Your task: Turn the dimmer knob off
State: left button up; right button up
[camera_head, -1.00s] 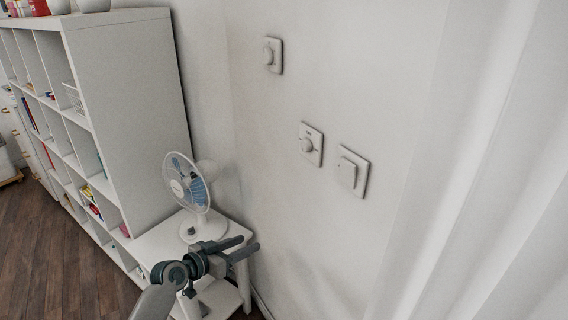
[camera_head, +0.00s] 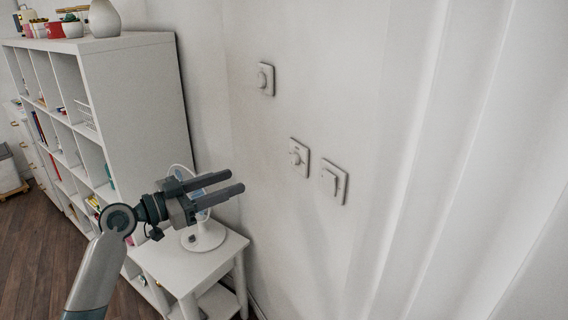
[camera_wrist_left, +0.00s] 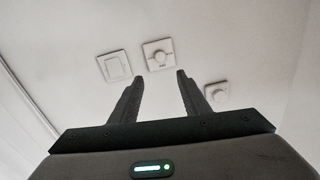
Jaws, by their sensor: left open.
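Two white plates with round knobs are on the wall: an upper one (camera_head: 264,79) and a lower one (camera_head: 299,157). I cannot tell for certain which is the dimmer knob. A flat rocker switch (camera_head: 334,183) is right of the lower knob. My left gripper (camera_head: 236,181) is open and empty, left of and below the lower knob, pointing toward the wall. In the left wrist view, the knob plate with small markings (camera_wrist_left: 158,54) appears beyond and between the open fingertips (camera_wrist_left: 160,77). The other knob (camera_wrist_left: 216,92) is right of them, the rocker left. My right gripper is out of view.
A white table fan (camera_head: 204,236), partly hidden by my left gripper, stands on a small white side table (camera_head: 170,262). A tall white shelf (camera_head: 133,110) is at the left. A pale curtain (camera_head: 450,170) hangs at the right. The wall around the plates is bare.

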aim_at(292, 160)
pick_arm(q)
jog(key=p+x, duration=0.7)
jog(key=x, duration=0.9)
jog(key=shift+w+d+f, duration=0.1)
jog(key=shift+w+d, duration=0.3)
jog(key=shift+d, duration=0.1)
jog(key=c, duration=1.1)
